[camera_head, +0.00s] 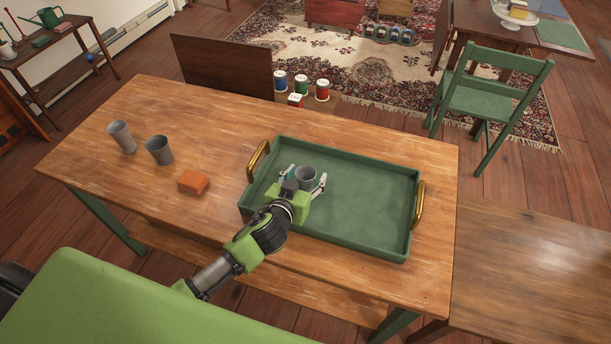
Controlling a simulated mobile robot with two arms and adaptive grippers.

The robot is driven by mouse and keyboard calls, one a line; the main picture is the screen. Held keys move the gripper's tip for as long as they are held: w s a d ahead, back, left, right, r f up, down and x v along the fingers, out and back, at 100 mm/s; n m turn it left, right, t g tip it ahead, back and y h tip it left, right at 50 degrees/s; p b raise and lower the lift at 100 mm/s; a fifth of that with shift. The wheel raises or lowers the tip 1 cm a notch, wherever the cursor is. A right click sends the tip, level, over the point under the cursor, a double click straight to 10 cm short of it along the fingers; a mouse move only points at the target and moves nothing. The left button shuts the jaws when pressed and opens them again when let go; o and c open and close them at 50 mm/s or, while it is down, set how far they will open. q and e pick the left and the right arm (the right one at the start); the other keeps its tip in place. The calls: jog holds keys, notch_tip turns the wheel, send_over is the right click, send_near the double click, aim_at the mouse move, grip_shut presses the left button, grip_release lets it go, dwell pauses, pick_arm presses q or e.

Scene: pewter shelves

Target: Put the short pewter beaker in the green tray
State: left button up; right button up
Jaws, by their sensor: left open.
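The green tray (375,207) with brass handles sits on the right part of the wooden table. A small grey pewter beaker (306,177) stands upright inside the tray, toward its left side. My left gripper (305,182) is over the tray with its fingers open, one on each side of this beaker. I cannot tell whether the fingers touch it. The beaker's lower part is partly hidden by the gripper. My right gripper is not in view.
An orange block (193,182) lies on the table (230,130) between the beakers and the tray. Several coloured tins (301,88) stand beyond the table's far edge. A green chair (490,95) stands at the far right. The table's front left is clear.

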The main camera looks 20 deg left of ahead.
pick_arm(q)
jog(key=shift+r, duration=0.2)
jog(key=v, duration=1.2)
jog(key=shift+a, duration=0.1)
jog(key=shift+f, duration=0.15)
